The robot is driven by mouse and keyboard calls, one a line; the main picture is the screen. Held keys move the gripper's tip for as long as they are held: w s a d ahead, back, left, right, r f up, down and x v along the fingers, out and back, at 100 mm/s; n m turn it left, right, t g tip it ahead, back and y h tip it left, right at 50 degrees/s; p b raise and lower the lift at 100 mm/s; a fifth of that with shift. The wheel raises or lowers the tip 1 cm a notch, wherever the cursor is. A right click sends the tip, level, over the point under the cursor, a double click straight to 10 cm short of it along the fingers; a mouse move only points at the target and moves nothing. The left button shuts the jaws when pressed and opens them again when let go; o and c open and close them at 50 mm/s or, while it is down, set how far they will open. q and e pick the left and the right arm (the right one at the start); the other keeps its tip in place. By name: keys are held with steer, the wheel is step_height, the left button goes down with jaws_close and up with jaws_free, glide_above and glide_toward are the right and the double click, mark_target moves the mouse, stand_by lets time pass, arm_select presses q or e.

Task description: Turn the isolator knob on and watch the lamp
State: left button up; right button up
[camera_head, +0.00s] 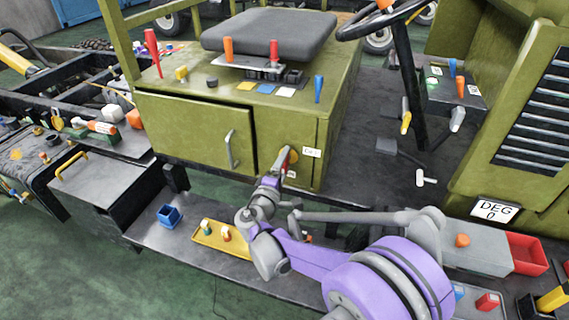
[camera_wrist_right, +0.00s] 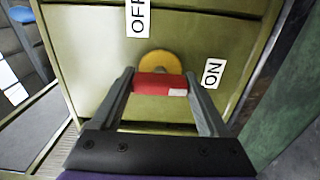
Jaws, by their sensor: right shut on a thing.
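The isolator knob has a red handle (camera_wrist_right: 160,84) in front of a yellow round plate (camera_wrist_right: 160,62) on the green cabinet face (camera_head: 265,122). The OFF label (camera_wrist_right: 138,18) is above the knob and the ON label (camera_wrist_right: 212,73) is to its right in the right wrist view. My right gripper (camera_wrist_right: 161,86) is shut on the red handle, one finger at each end. The handle lies crosswise in that view, its pale mark towards the ON label. In the head view my right gripper (camera_head: 285,163) partly hides the knob. I cannot identify the lamp. My left gripper is not in view.
A cabinet door with a grey handle (camera_head: 231,150) is left of the knob. A seat (camera_head: 268,33) and several coloured levers stand above. A yellow tray (camera_head: 205,236) and a blue bin (camera_head: 169,215) sit on the lower ledge. A steering column (camera_head: 408,80) rises at right.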

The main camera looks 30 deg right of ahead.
steer(key=o, duration=1.2)
steer(key=shift+o, duration=0.2)
steer(key=v, duration=1.1)
steer(key=shift+d, duration=0.1)
